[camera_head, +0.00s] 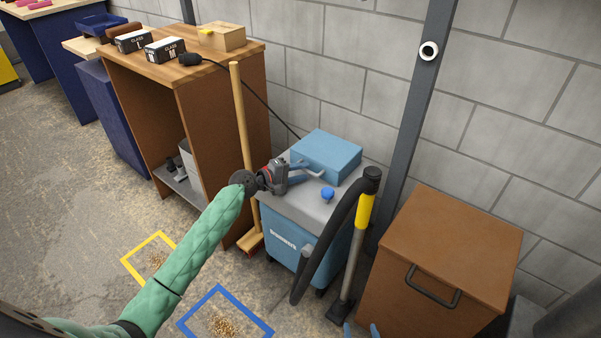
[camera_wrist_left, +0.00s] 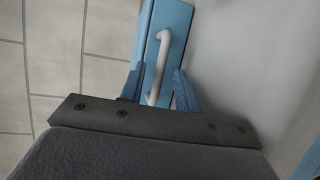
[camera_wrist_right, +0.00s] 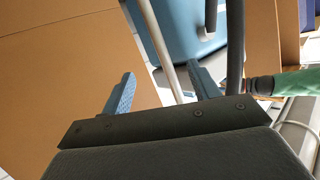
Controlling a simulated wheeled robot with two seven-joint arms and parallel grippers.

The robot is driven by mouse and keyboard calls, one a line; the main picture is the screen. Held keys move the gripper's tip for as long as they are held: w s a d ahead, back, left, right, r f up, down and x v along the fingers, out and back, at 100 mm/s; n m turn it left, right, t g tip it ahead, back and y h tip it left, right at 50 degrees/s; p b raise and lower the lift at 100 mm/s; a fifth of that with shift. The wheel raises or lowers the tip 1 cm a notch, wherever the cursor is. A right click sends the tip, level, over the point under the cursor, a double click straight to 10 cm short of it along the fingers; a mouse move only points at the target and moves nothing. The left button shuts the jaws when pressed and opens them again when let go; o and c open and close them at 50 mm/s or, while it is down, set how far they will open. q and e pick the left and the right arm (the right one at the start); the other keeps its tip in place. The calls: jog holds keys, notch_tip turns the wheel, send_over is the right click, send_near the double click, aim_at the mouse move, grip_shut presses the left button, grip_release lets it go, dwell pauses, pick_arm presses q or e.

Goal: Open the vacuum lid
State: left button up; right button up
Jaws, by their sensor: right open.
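The vacuum (camera_head: 283,236) is a blue box on casters with a grey top (camera_head: 300,205). Its blue lid (camera_head: 330,150) lies at the back of the top and looks closed. A pale bar handle (camera_head: 313,172) is on the lid's front; it also shows in the left wrist view (camera_wrist_left: 160,65). My left gripper (camera_head: 308,172) is open, its blue fingers on either side of the handle; contact cannot be told. My right gripper (camera_head: 361,329) is open and low at the bottom edge, in front of the vacuum and the brown cabinet.
A black hose (camera_head: 325,240) and a wand with a yellow grip (camera_head: 364,210) stand at the vacuum's right front. A brown cabinet (camera_head: 450,240) is to the right. A broom (camera_head: 240,120) and wooden shelf unit (camera_head: 220,130) are left. A blue knob (camera_head: 327,194) sits on the grey top.

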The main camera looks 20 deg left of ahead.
pick_arm(q)
jog(key=shift+w+d, duration=0.1)
grip_shut()
dwell(0.3)
